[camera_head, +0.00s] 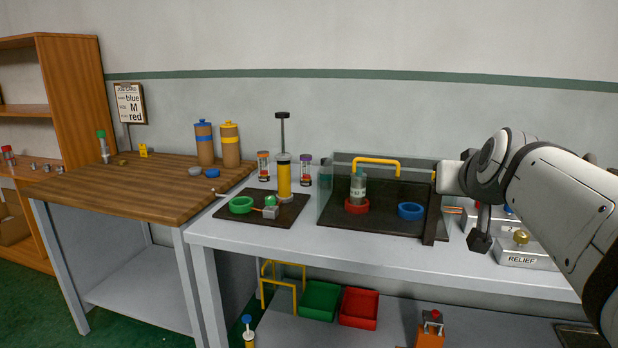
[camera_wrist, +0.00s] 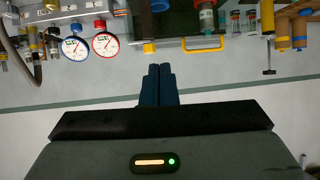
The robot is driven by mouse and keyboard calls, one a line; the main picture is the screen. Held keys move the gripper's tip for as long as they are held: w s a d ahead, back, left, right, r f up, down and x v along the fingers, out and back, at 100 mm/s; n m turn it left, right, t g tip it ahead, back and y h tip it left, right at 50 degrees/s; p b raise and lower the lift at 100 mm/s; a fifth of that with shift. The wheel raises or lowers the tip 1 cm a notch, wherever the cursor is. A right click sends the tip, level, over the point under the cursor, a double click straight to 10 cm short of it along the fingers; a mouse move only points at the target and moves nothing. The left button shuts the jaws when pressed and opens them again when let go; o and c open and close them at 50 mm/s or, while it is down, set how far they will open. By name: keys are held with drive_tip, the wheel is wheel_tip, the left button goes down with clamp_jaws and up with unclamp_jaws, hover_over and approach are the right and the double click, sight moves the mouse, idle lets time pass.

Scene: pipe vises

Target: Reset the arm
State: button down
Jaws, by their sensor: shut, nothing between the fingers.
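My gripper (camera_wrist: 157,72) shows in the wrist view with its two dark blue fingers together and nothing between them. The picture there is upside down, with the bench along the top edge and the wall below. In the head view my white arm (camera_head: 530,180) reaches in from the right over the right end of the grey bench (camera_head: 290,250). I cannot make out the fingers clearly in that view. The fingers appear apart from the bench objects.
A clear-walled case with a yellow handle (camera_head: 376,160) holds a bottle (camera_head: 357,187) in a red ring and a blue ring (camera_head: 411,211). A RELIEF box (camera_head: 524,256) stands beneath my arm. Two gauges (camera_wrist: 105,44) show in the wrist view. A wooden table (camera_head: 130,185) stands left.

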drive_tip(key=s+a+f+n+g+y+p, duration=0.1)
drive_tip(key=s+a+f+g+p, duration=0.3)
drive_tip(key=s+p, duration=0.4)
drive_tip(key=s+a+f+n+g+y+p, duration=0.1)
drive_tip(key=s+a+f+g+p, duration=0.4)
drive_tip(key=s+p, duration=0.3)
drive_tip(key=shift+s+a+g, duration=0.3)
drive_tip(key=shift+s+a, duration=0.35)
drive_tip(key=shift+s, duration=0.6)
drive_tip(key=c, duration=2.1)
unclamp_jaws()
